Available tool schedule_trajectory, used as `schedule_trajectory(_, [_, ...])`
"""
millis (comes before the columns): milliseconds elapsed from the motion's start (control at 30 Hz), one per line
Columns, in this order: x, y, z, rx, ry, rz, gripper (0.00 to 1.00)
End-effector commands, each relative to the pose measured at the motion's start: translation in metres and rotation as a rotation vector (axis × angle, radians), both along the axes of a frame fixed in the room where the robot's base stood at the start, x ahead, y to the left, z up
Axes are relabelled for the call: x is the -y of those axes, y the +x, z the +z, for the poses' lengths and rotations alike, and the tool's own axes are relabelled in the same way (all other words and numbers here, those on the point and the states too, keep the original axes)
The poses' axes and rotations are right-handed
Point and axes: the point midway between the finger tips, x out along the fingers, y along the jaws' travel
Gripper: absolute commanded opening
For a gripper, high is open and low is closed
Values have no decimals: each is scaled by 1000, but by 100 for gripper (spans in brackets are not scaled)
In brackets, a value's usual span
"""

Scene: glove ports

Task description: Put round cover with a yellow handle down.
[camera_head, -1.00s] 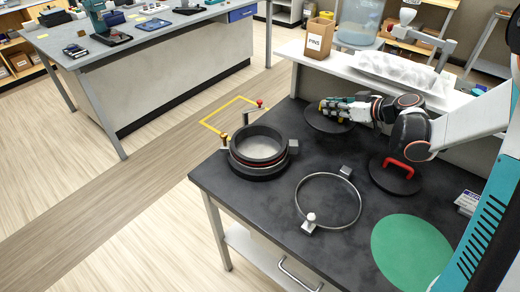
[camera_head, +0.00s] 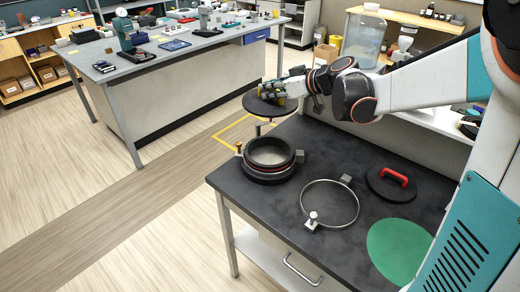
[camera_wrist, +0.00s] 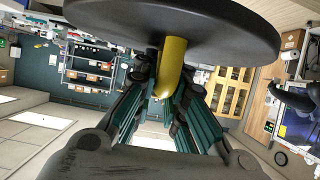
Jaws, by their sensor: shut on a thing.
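The round cover with a yellow handle (camera_head: 266,106) is a dark disc held in the air, above and behind the black ring port on the dark table. In the wrist view the cover (camera_wrist: 240,30) fills the top, and its yellow handle (camera_wrist: 173,62) stands between my fingers. My gripper (camera_head: 290,88) is shut on the handle; it also shows in the wrist view (camera_wrist: 165,100). My fingers and arm hide part of the handle in the head view.
On the dark table (camera_head: 260,205) are the black ring port (camera_head: 268,172), an open metal clamp ring (camera_head: 357,205), a round cover with a red handle (camera_head: 378,190) and a green disc (camera_head: 395,248). A grey bench (camera_head: 185,55) stands at the back left.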

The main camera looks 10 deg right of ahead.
Motion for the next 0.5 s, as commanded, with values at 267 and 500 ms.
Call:
schedule_trajectory(267, [0,0,-70,1,1,0,0])
schedule_trajectory(500, [0,0,-124,1,1,1,0])
